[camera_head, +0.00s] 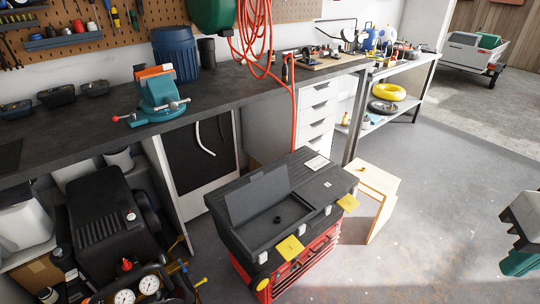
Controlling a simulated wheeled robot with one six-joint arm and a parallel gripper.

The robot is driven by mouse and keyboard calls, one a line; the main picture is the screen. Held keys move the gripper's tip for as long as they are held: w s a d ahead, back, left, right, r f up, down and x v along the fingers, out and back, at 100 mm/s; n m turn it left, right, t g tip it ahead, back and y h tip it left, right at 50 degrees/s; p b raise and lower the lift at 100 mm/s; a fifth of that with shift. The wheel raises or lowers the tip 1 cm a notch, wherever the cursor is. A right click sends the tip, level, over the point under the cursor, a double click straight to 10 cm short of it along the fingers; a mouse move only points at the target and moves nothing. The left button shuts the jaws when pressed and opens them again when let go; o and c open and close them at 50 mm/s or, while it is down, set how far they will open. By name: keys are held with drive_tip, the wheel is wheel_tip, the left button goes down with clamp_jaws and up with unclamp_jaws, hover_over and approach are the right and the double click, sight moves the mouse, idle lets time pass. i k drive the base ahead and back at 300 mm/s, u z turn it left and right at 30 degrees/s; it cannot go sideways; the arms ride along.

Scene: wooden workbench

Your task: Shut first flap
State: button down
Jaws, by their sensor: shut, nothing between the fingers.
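A tool chest with a black top (335,185) and a red drawer body (305,268) stands on the floor in front of the workbench. Its left lid flap (257,194) is open, tilted up along the back edge. The shallow compartment (270,230) in front of it is exposed, with a small dark round shape inside. The right part of the top looks closed flat and carries a pale label (317,163). Two yellow latches (289,248) show on the front edge. My gripper is not in view.
A wooden box (376,190) stands close to the chest's right side. A black compressor (105,220) with gauges is at the left. The workbench (95,134) with a teal vise (160,97) runs behind. Open floor (440,225) lies to the right. A partly cut-off object (521,228) is at the right edge.

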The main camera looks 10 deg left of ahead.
sight(262, 190)
drive_tip(key=u, duration=0.45)
drive_tip(key=i, duration=0.95)
drive_tip(key=u, duration=0.65)
